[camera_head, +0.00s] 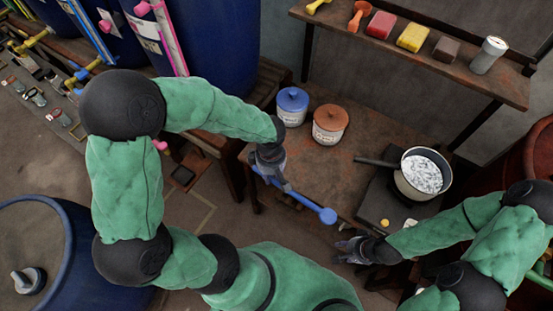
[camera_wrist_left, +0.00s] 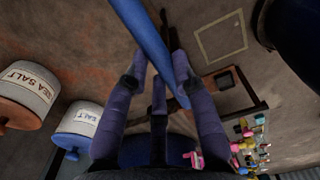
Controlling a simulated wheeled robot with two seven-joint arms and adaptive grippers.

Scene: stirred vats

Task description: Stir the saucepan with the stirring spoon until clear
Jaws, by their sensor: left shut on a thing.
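The saucepan (camera_head: 402,187) stands on a dark hotplate (camera_head: 377,205) on the worktable, its handle pointing left. White and grey speckled contents fill it. My left gripper (camera_head: 279,184) is shut on the blue stirring spoon (camera_head: 306,205), left of the saucepan and near the table's front edge. The spoon slants down to the right in the head view, its round end apart from the pan. In the left wrist view the spoon's blue shaft (camera_wrist_left: 150,35) runs between the fingers (camera_wrist_left: 160,78). My right gripper (camera_head: 347,251) appears open and empty, in front of the hotplate.
A blue-lidded salt jar (camera_head: 292,112) and an orange-lidded sea salt jar (camera_head: 329,126) stand behind the left gripper. A shelf (camera_head: 440,75) with colored blocks, scoops and a shaker (camera_head: 488,55) overhangs the back. The tabletop between jars and hotplate is clear.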

